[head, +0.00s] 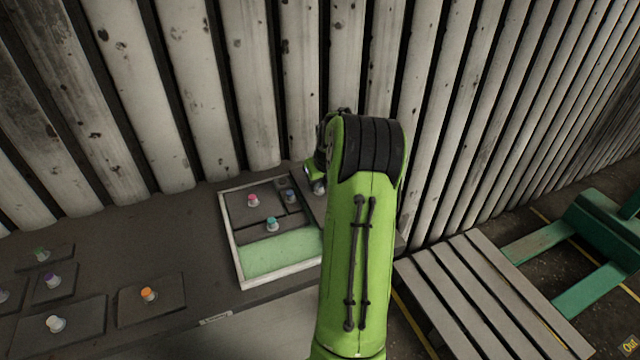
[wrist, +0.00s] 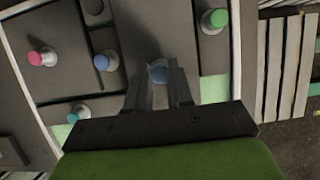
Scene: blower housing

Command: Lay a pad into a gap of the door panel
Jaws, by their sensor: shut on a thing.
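The door panel (head: 237,245) is a pale-framed tray with a green floor on the bench. It holds dark grey pads with pink (head: 253,200), teal (head: 272,223) and blue (head: 290,195) knobs. A bare green strip (head: 285,252) shows along its near side. In the wrist view, my gripper (wrist: 158,85) is shut on the blue knob of a dark pad (wrist: 150,35). This pad is over or in the panel's right part; I cannot tell whether it lies flat. A green-knobbed pad (wrist: 214,45) is to its right. My arm hides the panel's right side in the head view.
Loose pads with green (head: 42,254), purple (head: 53,281), orange (head: 149,294) and white (head: 55,323) knobs lie on the bench left of the panel. A corrugated wall (head: 250,80) stands close behind. A slatted pallet (head: 480,300) is at the right.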

